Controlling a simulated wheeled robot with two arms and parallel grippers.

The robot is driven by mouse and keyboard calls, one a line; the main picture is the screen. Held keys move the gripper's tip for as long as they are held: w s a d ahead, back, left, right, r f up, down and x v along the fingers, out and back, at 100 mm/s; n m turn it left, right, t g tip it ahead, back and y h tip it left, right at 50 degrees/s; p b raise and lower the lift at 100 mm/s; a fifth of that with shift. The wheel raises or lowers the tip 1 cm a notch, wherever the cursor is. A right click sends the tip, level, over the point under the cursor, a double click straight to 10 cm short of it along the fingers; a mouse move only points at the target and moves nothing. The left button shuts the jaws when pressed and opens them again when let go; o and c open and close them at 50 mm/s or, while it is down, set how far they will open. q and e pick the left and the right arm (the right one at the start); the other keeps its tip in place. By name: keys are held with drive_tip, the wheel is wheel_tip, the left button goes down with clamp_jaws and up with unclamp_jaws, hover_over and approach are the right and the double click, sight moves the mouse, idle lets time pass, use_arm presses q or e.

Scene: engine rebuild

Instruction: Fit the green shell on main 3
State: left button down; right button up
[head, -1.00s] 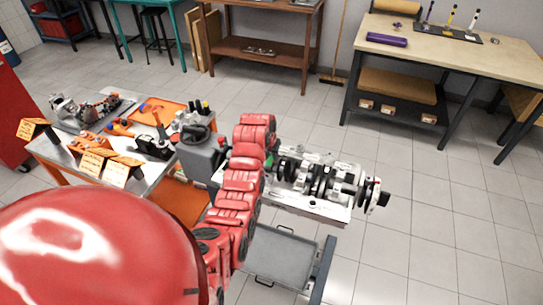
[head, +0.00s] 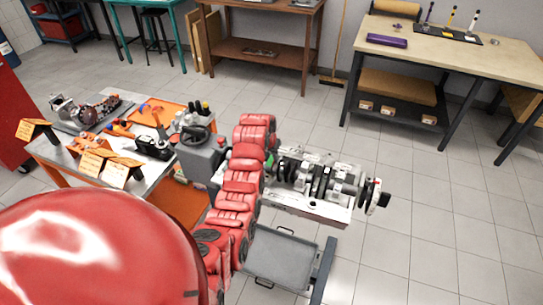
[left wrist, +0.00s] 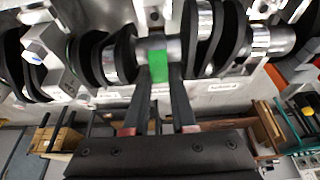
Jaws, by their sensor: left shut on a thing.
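The green shell (left wrist: 157,66) is between the two fingertips of my left gripper (left wrist: 158,78) in the left wrist view, and the gripper is shut on it. The shell lies against a bright journal of the crankshaft (left wrist: 112,62), between dark counterweights. I cannot tell whether it touches the journal or is seated, nor which main this is. In the head view the crankshaft (head: 318,180) lies along the pale engine block (head: 300,207). A speck of green (head: 268,162) shows beside my red left arm, which hides the gripper there. My right gripper is out of view.
A grey tray (head: 283,262) sits below the block. At the left, a cart (head: 150,178) carries tools, an orange tray (head: 160,112) and small sign cards. A workbench (head: 455,50) stands at the back right. The floor at the right is clear.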

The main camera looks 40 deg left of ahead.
use_arm(q)
drive_tip(key=shift+r, duration=0.2)
idle(0.6)
drive_tip(key=shift+f+b, duration=0.3)
drive_tip(key=shift+b, duration=0.1)
drive_tip(key=shift+r, duration=0.3)
idle(0.4)
drive_tip(key=c, duration=1)
unclamp_jaws()
drive_tip(key=shift+r, duration=0.3)
drive_tip(key=shift+r+b, duration=0.3)
drive_tip(key=shift+r, duration=0.9)
